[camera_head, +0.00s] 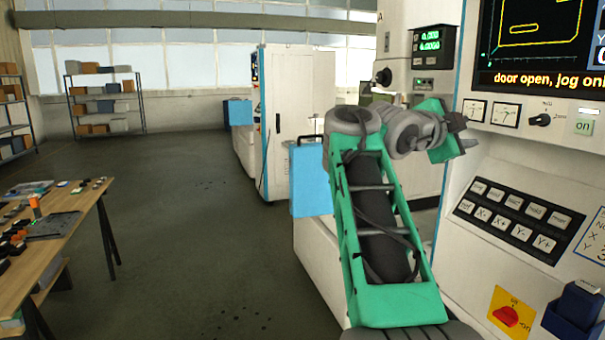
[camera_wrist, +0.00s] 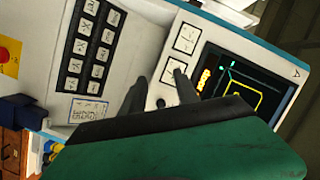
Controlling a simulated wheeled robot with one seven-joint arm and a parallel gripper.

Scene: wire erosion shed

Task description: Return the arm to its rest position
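My green and grey arm is raised in front of the machine in the head view. My gripper (camera_head: 463,133) is at the right end of the arm, before the control panel, just left of the two dial gauges. In the wrist view the dark fingers of my gripper (camera_wrist: 137,95) point toward the panel, close to the dials and the screen. I see nothing held, but the green body hides part of the fingers, and I cannot tell how far apart they are.
The machine panel has a screen (camera_head: 538,45) reading "door open", a keypad (camera_head: 518,217) and a red knob (camera_head: 507,316). A wooden table (camera_head: 75,237) with small parts stands at left. Shelves (camera_head: 105,103) and white cabinets (camera_head: 300,100) stand behind. The floor between is clear.

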